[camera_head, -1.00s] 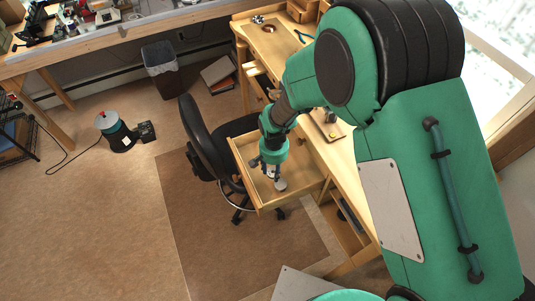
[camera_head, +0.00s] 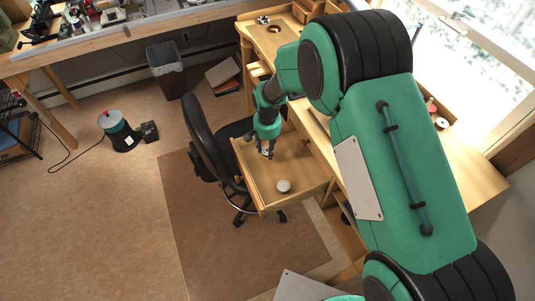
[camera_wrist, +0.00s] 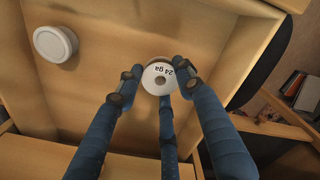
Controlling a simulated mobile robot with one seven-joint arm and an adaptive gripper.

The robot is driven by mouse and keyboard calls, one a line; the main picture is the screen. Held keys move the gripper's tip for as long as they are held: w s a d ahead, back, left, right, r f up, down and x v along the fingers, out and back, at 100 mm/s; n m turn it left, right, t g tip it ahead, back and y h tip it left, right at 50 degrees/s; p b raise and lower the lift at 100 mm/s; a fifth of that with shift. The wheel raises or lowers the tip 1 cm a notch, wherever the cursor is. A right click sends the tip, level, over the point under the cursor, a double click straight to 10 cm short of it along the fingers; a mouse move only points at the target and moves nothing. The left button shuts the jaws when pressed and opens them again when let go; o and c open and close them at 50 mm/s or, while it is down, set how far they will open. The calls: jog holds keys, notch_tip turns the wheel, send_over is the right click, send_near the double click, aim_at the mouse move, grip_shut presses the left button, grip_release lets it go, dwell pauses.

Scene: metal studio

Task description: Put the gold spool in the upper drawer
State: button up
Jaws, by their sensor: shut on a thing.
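A spool with a white end marked "24 ga" (camera_wrist: 158,64) sits between my gripper's fingers in the wrist view; a little brownish gold shows at its rim. My gripper (camera_wrist: 158,82) is shut on it. In the head view my gripper (camera_head: 266,153) points down into the pulled-out wooden drawer (camera_head: 307,172), near its far left side. Whether the spool touches the drawer floor I cannot tell. A second round, white-topped thing (camera_head: 284,186) lies in the drawer nearer its front, apart from my gripper; it also shows in the wrist view (camera_wrist: 55,44).
A black office chair (camera_head: 205,135) stands close against the drawer's left side. The wooden desk (camera_head: 462,165) extends to the right, with small items on it. A waste bin (camera_head: 165,68) and a reel with a cord (camera_head: 118,130) stand on the floor. Much of the drawer floor is clear.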

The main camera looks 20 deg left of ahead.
aim_at(267, 154)
jog(key=shift+f+b, duration=0.55)
jog(key=shift+f, duration=1.2)
jog(key=shift+f, duration=0.15)
jog(key=o, duration=1.2)
jog(key=shift+c, duration=0.2)
notch_tip(267, 154, up, 12)
jog(key=p, duration=0.2)
jog(key=shift+p, duration=0.3)
